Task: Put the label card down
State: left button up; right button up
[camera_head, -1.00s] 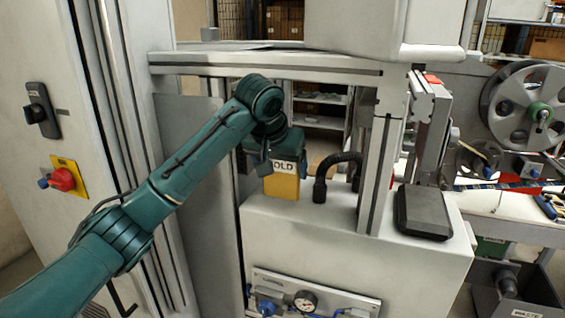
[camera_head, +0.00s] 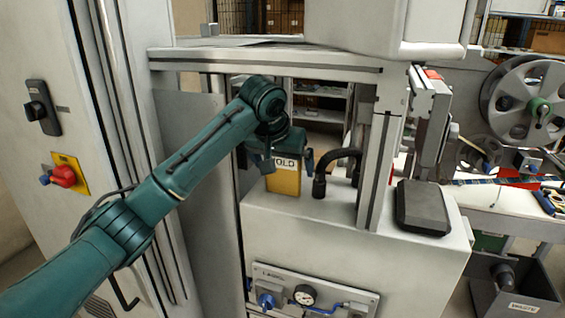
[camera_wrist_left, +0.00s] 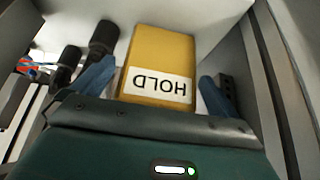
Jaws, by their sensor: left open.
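The label card is a yellow block with a white strip reading HOLD (camera_head: 284,182). It stands upright on the pale top of the machine cabinet (camera_head: 290,217), and its upper part is hidden by my gripper in the head view. My left gripper (camera_head: 287,167) is over it, open, with one finger on each side. The left wrist view shows the card (camera_wrist_left: 160,60) between the two blue fingers of the left gripper (camera_wrist_left: 155,85), with a gap on each side. My right gripper is not in view.
A black curved hose (camera_head: 338,157) rises just right of the card. A metal frame post (camera_head: 380,170) and a dark pad (camera_head: 423,207) stand further right. A crossbar (camera_head: 265,62) runs above. A tall cabinet with a red knob (camera_head: 63,176) is at left.

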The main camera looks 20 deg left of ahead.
pick_arm(q)
jog(key=shift+r, duration=0.1)
jog(key=b+v, duration=0.1)
jog(key=v, duration=0.6)
jog(key=shift+s+r, duration=0.15)
jog(key=shift+r, duration=0.15)
jog(key=shift+f, duration=0.1)
